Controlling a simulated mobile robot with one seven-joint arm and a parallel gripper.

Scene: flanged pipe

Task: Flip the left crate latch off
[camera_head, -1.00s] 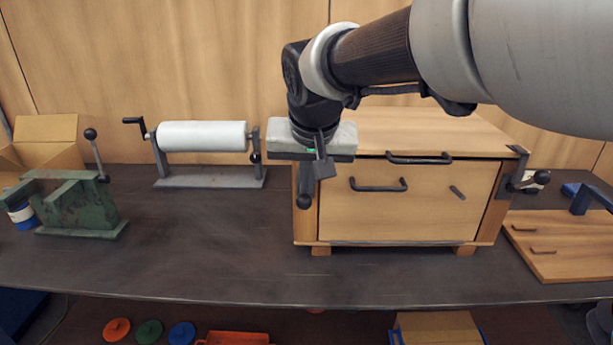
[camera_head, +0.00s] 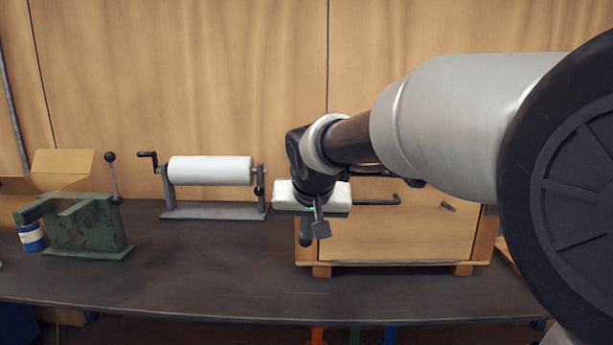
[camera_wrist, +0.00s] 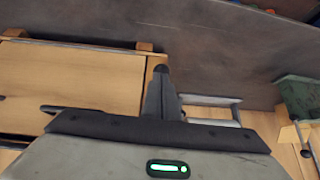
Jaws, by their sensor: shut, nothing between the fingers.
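The wooden crate (camera_head: 395,240) stands on the dark bench, with its front and front feet in view. The left crate latch (camera_head: 306,239) shows as a dark knob at the crate's left front post, its upper part hidden behind my gripper. My gripper (camera_head: 320,230) points down, shut and empty, directly in front of that latch; I cannot tell whether they touch. In the wrist view my gripper (camera_wrist: 160,98) lies over the crate's corner post, beside the crate's panel (camera_wrist: 70,75). A dark rounded tip just beyond the fingers looks like the latch knob (camera_wrist: 161,69).
A white roll (camera_head: 210,170) on a crank stand is left of the crate. A green metal fixture (camera_head: 88,225) with a lever stands further left, near a blue-and-white can (camera_head: 32,237). The bench (camera_head: 210,275) is clear in front.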

